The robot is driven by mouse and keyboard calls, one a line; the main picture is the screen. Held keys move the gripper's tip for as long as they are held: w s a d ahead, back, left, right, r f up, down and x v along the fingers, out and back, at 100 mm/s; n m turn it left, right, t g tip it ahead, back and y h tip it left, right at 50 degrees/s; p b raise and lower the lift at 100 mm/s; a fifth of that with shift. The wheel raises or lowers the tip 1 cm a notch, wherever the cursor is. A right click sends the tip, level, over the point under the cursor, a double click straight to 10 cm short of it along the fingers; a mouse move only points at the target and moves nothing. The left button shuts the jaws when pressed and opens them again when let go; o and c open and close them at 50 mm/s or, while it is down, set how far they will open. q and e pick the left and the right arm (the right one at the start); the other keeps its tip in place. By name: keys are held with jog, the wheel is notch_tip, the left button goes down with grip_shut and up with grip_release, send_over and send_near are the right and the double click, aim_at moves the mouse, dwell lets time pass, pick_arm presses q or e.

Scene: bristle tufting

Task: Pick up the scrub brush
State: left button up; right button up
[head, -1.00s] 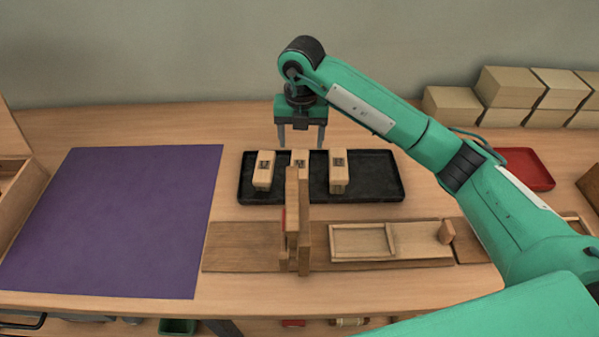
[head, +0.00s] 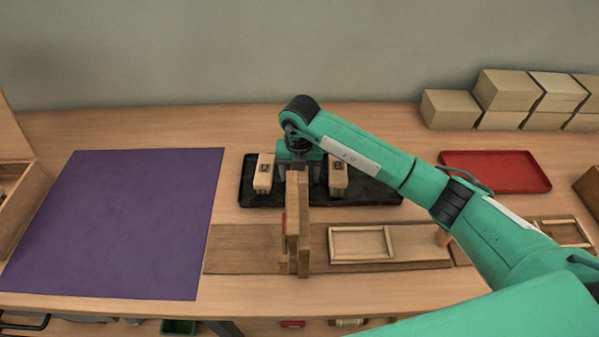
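Three pale wooden brush blocks with dark marks on top stand in a black tray (head: 365,190) in the head view. The left block (head: 263,178) and the right block (head: 338,178) show clearly. The middle one is hidden now by my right gripper and the upright wooden post in front. I cannot tell which block is the scrub brush. My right gripper (head: 299,178) is lowered at the middle block's place, its fingers spread apart on either side of it. The fingertips are partly hidden behind the post. My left gripper is out of view.
The upright wooden post (head: 298,225) rises from a wooden base board (head: 240,248) in front of the tray. A shallow wooden frame (head: 361,242) lies beside it. A purple mat (head: 115,220) is at left, a red tray (head: 495,171) at right, cardboard boxes (head: 450,109) behind.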

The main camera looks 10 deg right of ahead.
jog(key=c, duration=1.1)
jog(key=shift+r, duration=0.1)
